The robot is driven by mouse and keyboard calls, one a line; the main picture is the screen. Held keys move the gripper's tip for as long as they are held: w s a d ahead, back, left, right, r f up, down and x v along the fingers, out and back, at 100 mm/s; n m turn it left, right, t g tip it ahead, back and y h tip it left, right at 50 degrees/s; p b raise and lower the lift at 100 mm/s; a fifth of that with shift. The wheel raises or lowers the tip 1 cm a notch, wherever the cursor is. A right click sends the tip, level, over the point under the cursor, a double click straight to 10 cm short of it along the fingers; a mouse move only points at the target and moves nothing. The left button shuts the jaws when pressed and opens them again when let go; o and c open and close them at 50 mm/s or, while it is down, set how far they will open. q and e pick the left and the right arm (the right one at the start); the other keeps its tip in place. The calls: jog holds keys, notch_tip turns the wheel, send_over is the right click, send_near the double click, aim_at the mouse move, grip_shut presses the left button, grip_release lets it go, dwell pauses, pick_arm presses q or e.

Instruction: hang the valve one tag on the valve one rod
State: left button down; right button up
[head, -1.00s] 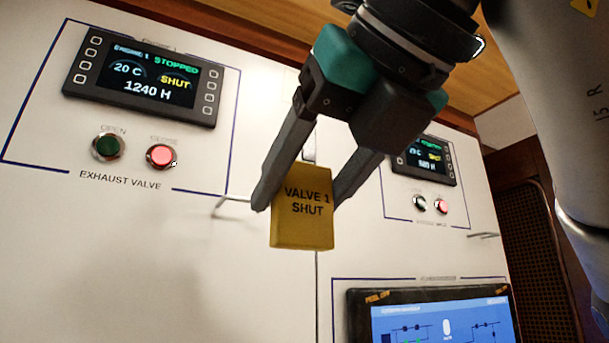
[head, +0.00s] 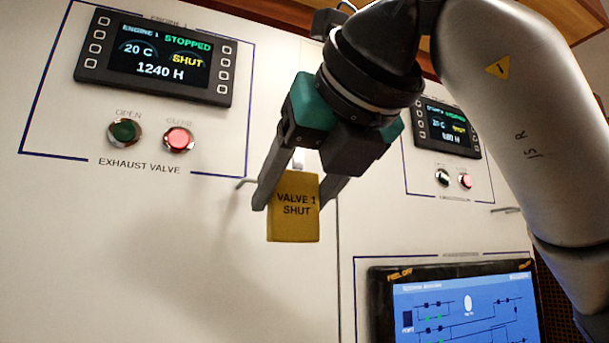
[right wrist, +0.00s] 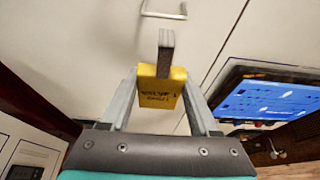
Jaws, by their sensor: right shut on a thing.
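The yellow valve one tag (head: 293,226), lettered VALVE 1 SHUT, is held between the two fingers of my right gripper (head: 293,200). It hangs roughly upright in front of the white panel, and it also shows in the right wrist view (right wrist: 160,95). A grey strip (right wrist: 166,50) stands at its top edge there. The thin valve one rod (head: 244,183) sticks out below the exhaust valve label, just left of the gripper's left fingertip; its far part is hidden. A bent metal rod (right wrist: 163,14) shows ahead of the tag in the right wrist view, apart from it. My left gripper is not in view.
Above the rod are the engine display (head: 155,63), a green button (head: 124,132) and a red button (head: 178,138). A second rod (head: 507,210) and display (head: 446,128) are at right. A blue screen (head: 465,305) is low right. The panel's lower left is bare.

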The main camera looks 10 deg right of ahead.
jog(key=shift+w+a+p, duration=0.45)
jog(key=shift+w+p, duration=0.35)
jog(key=shift+w, duration=0.6)
jog(key=shift+w+a+p, duration=0.45)
jog(key=shift+w+p, duration=0.35)
jog(key=shift+w, duration=0.6)
jog(key=shift+w+a+p, duration=0.45)
jog(key=shift+w+p, duration=0.35)
jog(key=shift+w, duration=0.8)
jog(key=shift+f+b, duration=0.6)
jog(key=shift+b, duration=0.15)
jog(key=o, duration=1.4)
jog(key=shift+o, duration=0.2)
